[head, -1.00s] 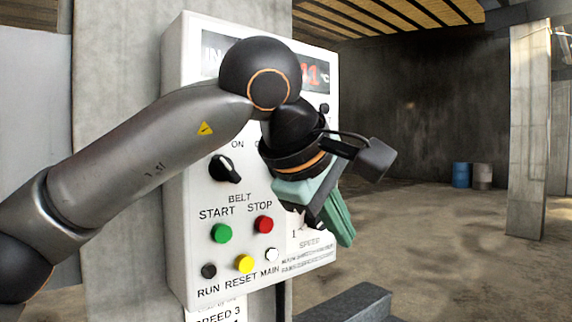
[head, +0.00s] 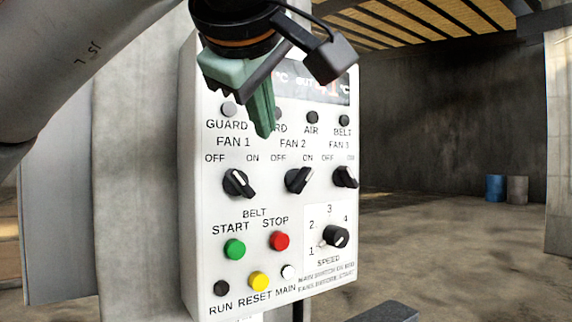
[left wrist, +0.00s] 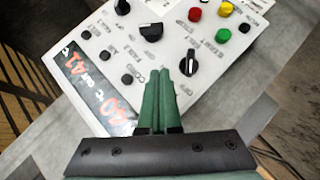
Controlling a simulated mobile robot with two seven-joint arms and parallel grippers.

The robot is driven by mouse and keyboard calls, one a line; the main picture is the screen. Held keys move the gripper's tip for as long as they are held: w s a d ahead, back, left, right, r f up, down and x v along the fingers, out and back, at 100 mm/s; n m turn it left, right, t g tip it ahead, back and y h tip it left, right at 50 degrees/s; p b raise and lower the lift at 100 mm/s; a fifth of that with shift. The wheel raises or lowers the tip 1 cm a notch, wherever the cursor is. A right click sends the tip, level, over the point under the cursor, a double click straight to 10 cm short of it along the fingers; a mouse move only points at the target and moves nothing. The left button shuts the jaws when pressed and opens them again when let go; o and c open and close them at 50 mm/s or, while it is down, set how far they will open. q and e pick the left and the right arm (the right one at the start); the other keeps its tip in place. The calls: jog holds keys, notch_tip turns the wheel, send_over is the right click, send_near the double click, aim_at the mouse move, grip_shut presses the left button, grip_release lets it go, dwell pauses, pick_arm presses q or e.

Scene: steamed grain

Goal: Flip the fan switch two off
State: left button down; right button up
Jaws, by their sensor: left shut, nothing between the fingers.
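The fan 2 switch (head: 299,180) is the middle black rotary knob on the white control panel (head: 205,270). Its white mark points up and right, toward ON. It also shows in the left wrist view (left wrist: 151,32), above and left of the fingertips. My left gripper (head: 265,130), with green fingers, is shut and empty. In the head view its tips are above and left of the fan 2 switch, over the lamp and label rows, and cover part of the labels. They look apart from the knob. My right gripper is not in view.
The fan 1 switch (head: 238,183) and fan 3 switch (head: 345,177) flank fan 2 closely. Below are a green start button (head: 235,249), a red stop button (head: 279,240) and the speed knob (head: 336,236). A concrete pillar (head: 140,200) stands behind the panel.

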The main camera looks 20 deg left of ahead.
pick_arm(q)
send_near(291, 185)
jog(key=w+a, duration=0.1)
jog(key=w+a+p, duration=0.1)
jog(key=a, duration=0.1)
jog(key=shift+r, duration=0.25)
jog(key=w+f, duration=0.1)
jog(key=w+d+f, duration=0.1)
jog(key=shift+w+d+f, duration=0.1)
jog(key=shift+w, duration=0.15)
jog(key=shift+w+d+f, duration=0.25)
jog(key=shift+w+f, duration=0.05)
jog(key=shift+f, duration=0.1)
